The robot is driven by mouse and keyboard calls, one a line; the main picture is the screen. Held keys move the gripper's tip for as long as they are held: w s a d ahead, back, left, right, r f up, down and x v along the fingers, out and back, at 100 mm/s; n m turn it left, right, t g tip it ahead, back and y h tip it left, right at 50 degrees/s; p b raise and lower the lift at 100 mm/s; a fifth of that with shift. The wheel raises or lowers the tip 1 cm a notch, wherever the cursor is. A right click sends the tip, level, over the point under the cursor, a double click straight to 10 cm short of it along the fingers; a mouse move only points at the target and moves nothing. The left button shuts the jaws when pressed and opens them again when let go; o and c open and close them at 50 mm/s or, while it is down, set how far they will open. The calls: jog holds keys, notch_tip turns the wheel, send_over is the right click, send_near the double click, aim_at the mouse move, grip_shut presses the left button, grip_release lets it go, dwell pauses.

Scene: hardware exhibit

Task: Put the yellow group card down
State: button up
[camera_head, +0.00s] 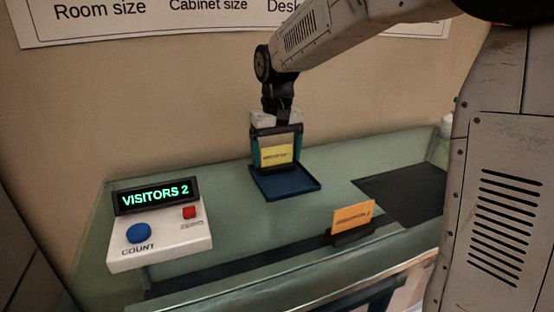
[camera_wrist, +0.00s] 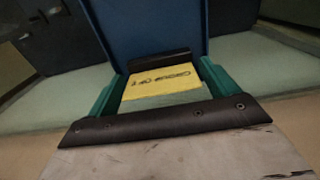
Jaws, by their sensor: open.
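The yellow group card (camera_head: 278,154) stands roughly upright at the back edge of a dark blue tray (camera_head: 300,188), with a dark bar along its foot. In the wrist view the yellow card (camera_wrist: 160,82) shows dark lettering, partly legible as "GROUP". My gripper (camera_head: 277,163) is open around the card, with a teal finger on each side. In the wrist view gaps show between the card and the fingers of my gripper (camera_wrist: 162,84). I cannot tell exactly what the card's lower edge rests on.
An orange card (camera_head: 353,217) stands in a black holder at the front right. A white counter box (camera_head: 180,242) reading "VISITORS 2" has a blue button and a red button at left. A dark mat (camera_head: 402,192) lies at right. Green table surface (camera_head: 235,225) is clear between them.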

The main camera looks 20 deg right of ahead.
notch_tip(320, 180, up, 10)
jog(key=shift+r, duration=0.15)
